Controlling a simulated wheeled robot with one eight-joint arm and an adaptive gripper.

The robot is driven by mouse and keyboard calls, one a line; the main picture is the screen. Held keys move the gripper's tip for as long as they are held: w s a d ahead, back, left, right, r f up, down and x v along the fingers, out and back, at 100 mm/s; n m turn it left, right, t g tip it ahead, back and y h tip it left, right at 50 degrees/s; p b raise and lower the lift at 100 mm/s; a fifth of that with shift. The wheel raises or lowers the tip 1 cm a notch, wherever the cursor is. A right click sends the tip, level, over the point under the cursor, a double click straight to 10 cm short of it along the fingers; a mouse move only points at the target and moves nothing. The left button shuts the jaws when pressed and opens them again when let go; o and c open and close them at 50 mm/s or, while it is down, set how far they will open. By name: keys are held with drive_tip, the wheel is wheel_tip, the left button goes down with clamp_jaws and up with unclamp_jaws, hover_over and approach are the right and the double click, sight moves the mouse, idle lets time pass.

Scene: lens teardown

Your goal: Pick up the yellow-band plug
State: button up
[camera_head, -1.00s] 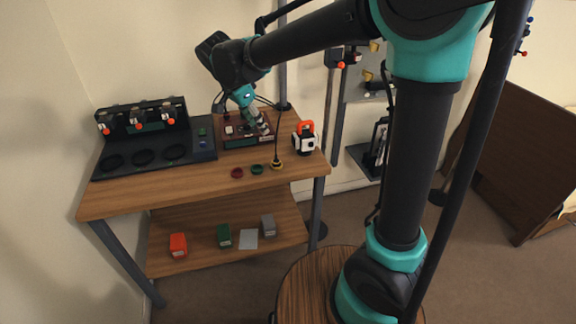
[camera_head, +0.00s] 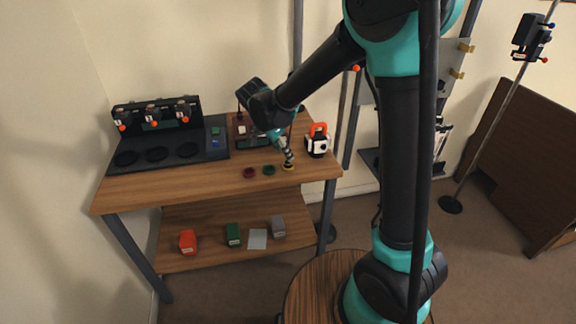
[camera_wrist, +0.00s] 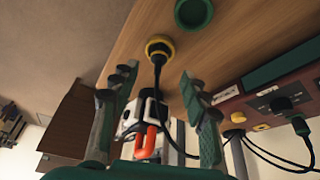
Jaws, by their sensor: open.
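The yellow-band plug (camera_wrist: 159,47) is a dark plug with a yellow ring and a black cable. In the wrist view it lies on the wooden tabletop, ahead of my open fingers and between their lines. In the head view the plug (camera_head: 289,168) is near the table's front edge, just below my gripper tip. My gripper (camera_wrist: 158,85) is open and empty, with a finger on each side of the cable in the wrist view. In the head view my gripper (camera_head: 289,160) reaches down over the plug; whether it touches cannot be told.
A green ring (camera_head: 269,170) and a dark red ring (camera_head: 249,173) lie left of the plug. A white and black device with an orange handle (camera_head: 317,141) stands to its right. A dark red panel (camera_wrist: 268,98) with connectors and cables is behind. The black station (camera_head: 165,150) fills the table's left.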

sight(287, 162)
drive_tip(key=x, duration=0.4)
drive_tip(key=shift+s+f, duration=0.2)
drive_tip(key=shift+f, duration=0.05)
drive_tip(key=c, duration=1)
drive_tip(key=shift+r, duration=0.1)
drive_tip(key=shift+c, duration=0.2)
wheel_tip(287, 162, up, 20)
